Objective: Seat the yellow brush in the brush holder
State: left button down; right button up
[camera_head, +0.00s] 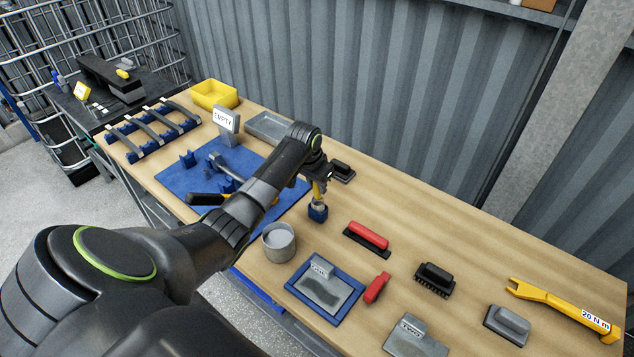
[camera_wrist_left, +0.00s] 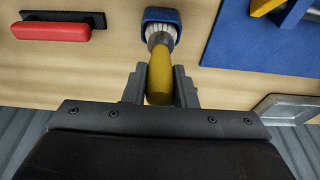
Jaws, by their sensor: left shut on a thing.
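The yellow brush (camera_wrist_left: 160,75) has a yellow handle, a metal collar and pale bristles. My left gripper (camera_head: 321,180) is shut on its handle, which is also held between the fingers (camera_wrist_left: 160,88) in the left wrist view. The brush points down in the head view, bristle end at the blue brush holder (camera_head: 318,214). In the wrist view the bristles lie at the mouth of the blue holder (camera_wrist_left: 176,14). The bristles still show there, and I cannot tell how deep they sit. My right gripper is out of view.
A grey cup (camera_head: 279,246) stands left of the holder, and a red-handled tool (camera_head: 367,237) lies to its right. The blue mat (camera_head: 180,177) spreads to the left. Bare wooden bench surrounds the holder.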

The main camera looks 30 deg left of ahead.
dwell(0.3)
pick_arm(q)
jog(key=shift+f+p, duration=0.1)
jog(key=shift+p, duration=0.3)
jog(key=c, duration=0.6)
grip_release()
jog(key=shift+o, duration=0.2)
jog(key=p+v, duration=0.9)
jog(key=p, duration=0.2)
dwell(1.0)
